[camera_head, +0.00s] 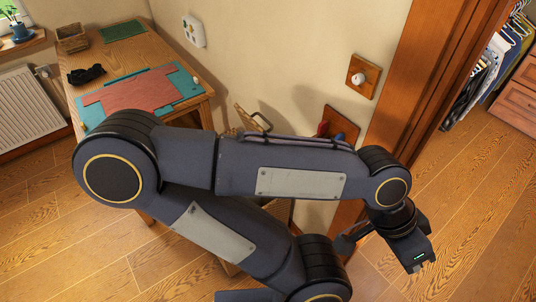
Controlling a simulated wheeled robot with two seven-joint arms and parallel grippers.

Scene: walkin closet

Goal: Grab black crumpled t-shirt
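A small black crumpled cloth (87,74), which looks like the t-shirt, lies on the wooden table at the upper left, beside the green mat. One arm of mine crosses the middle of the view, its elbow at the left; I take it for my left arm. Its gripper (417,266) hangs at the lower right, far from the cloth and past the table's right side. Its fingers do not show clearly. I see no second gripper.
The wooden table (88,50) also bears a flat red cloth (138,93) on a green mat (182,81), a smaller green mat (124,30) and a basket (71,38). A radiator (28,105) stands left. Hanging clothes (492,75) show through the doorway. Floor (40,225) at left is clear.

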